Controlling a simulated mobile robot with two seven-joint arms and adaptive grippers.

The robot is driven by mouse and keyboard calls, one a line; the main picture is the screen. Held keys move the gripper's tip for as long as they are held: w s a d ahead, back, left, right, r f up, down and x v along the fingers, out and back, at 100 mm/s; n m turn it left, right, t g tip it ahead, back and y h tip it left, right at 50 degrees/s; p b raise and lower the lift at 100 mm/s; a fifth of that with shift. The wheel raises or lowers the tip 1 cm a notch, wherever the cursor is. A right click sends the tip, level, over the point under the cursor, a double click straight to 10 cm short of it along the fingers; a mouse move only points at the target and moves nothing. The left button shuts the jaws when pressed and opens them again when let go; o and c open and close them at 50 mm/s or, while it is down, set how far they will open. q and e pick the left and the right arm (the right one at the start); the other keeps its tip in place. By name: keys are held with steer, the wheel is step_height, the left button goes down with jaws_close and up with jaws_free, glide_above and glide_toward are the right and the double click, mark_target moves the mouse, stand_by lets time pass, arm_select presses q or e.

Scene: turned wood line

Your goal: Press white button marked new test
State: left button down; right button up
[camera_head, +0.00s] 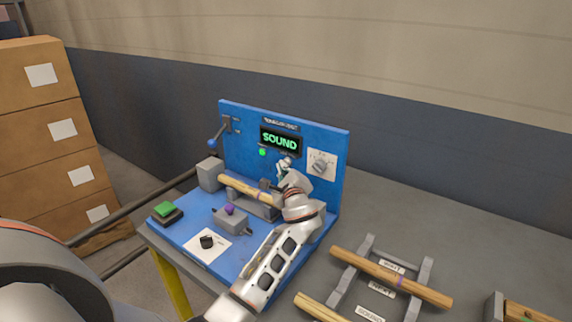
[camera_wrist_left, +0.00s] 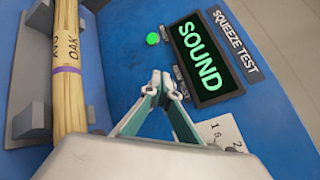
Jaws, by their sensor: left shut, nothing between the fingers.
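The blue squeeze-test machine (camera_head: 333,143) stands on the bench, its upright panel carrying a display (camera_head: 281,140) that reads SOUND in green. My left gripper (camera_head: 284,163) is shut and empty, its fingertips at the panel just below the display. In the left wrist view the shut fingertips (camera_wrist_left: 163,82) are close to the panel beside a small, partly covered label. The white button itself is hidden behind the fingertips, so I cannot tell whether they touch it. A green lamp (camera_wrist_left: 152,39) glows beside them. My right gripper is not in view.
A turned wood piece marked OAK (camera_wrist_left: 68,70) lies across the machine's supports. A dial (camera_head: 320,166) is right of the gripper. A green button (camera_head: 164,208) and black knob (camera_head: 207,242) are on the base. A rack (camera_head: 367,245) holds wood at right.

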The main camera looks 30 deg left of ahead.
arm_select(q)
steer(key=shift+w, duration=0.25)
steer(key=shift+s, duration=0.1)
stand_by(0.5)
steer(key=shift+s+p, duration=0.6)
steer(key=shift+s, duration=0.1)
steer(key=shift+s+a+p, duration=0.15)
steer(key=shift+s+p, duration=0.5)
steer(key=shift+s, duration=0.6)
steer(key=shift+s+a+p, duration=0.1)
steer(key=shift+s+p, duration=0.55)
steer(key=shift+s, duration=0.6)
